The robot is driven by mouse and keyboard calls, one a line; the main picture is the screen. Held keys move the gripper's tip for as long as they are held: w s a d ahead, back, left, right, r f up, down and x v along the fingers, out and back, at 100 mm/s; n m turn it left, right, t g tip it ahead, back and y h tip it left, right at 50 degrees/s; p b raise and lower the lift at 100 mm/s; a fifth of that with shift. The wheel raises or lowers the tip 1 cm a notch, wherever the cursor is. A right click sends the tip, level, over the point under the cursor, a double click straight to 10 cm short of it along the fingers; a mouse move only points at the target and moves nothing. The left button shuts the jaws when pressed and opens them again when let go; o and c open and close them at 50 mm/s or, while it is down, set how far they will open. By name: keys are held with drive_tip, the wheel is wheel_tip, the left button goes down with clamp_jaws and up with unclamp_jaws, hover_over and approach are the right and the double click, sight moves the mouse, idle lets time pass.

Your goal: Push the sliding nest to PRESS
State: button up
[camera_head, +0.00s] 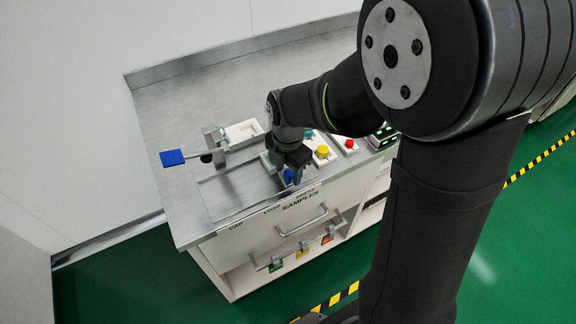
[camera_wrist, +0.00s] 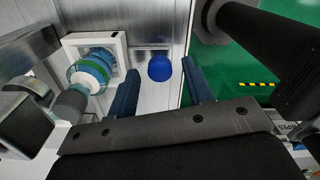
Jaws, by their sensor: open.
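The sliding nest shows in the wrist view as a white square holder (camera_wrist: 121,48) with a round part (camera_wrist: 92,70) in green, blue and white seated in it. A blue knob (camera_wrist: 160,68) stands beside the nest, toward the bench's front edge. My gripper (camera_wrist: 160,64) is open, with one dark finger on each side of the knob; contact cannot be told. In the head view my gripper (camera_head: 290,178) is low over the front edge and hides most of the nest. The blue knob (camera_head: 288,175) shows there between the LOAD label (camera_head: 271,210) and the PRESS label (camera_head: 305,191).
A blue paddle lever (camera_head: 172,158) sticks out at the left from a grey post. A white tray (camera_head: 243,131) lies behind the gripper. Yellow (camera_head: 322,152) and red (camera_head: 349,144) buttons stand to the right. The steel top (camera_head: 185,105) is clear at the back left.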

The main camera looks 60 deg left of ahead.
wheel_tip(320, 180, up, 17)
drive_tip(key=shift+r, duration=0.2)
idle(0.3)
wheel_tip(320, 180, down, 18)
drive_tip(key=m, duration=1.8)
drive_tip(key=shift+r, duration=0.25)
drive_tip(key=shift+c, duration=0.4)
clamp_jaws()
drive_tip(key=shift+w, duration=0.15)
